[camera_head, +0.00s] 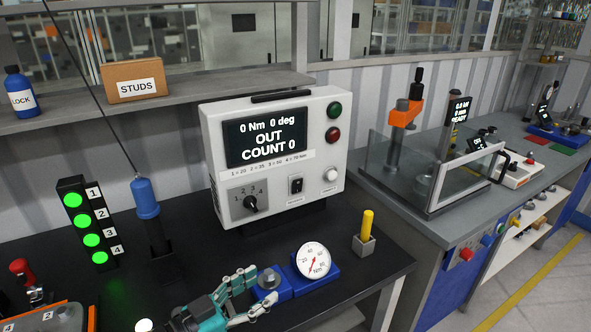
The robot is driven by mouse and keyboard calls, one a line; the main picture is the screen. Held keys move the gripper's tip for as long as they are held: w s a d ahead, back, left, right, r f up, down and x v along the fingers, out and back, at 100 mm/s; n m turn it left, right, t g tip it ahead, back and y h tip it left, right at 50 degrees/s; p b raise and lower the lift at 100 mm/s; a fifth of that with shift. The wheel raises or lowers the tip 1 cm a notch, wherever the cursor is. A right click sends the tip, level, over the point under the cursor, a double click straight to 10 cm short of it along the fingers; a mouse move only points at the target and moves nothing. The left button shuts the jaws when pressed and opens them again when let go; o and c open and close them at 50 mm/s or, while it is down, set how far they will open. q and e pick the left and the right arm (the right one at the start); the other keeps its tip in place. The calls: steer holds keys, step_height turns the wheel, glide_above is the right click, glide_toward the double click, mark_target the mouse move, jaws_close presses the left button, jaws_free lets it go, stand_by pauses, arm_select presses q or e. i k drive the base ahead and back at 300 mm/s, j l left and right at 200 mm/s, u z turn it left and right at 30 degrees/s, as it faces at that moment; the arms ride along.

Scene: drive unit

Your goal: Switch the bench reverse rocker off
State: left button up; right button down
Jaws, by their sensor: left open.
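The black rocker (296,185) sits on the lower front of a white control box (329,153), between a numbered dial (251,203) and a white button (331,174). Its tilt is too small to tell. The box's screen (265,138) reads "0 Nm 0 deg OUT COUNT 0". My left gripper (262,295) is at the bottom middle, low over the bench front, below and apart from the rocker. My right gripper is not in view.
A blue block with a round gauge (313,260) is close by my left gripper. A yellow peg (367,227) stands at the bench's right edge. A blue-handled tool (145,198) hangs left of the box, near a green light stack (86,222).

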mark_target(297, 183)
steer(key=i, duration=0.85)
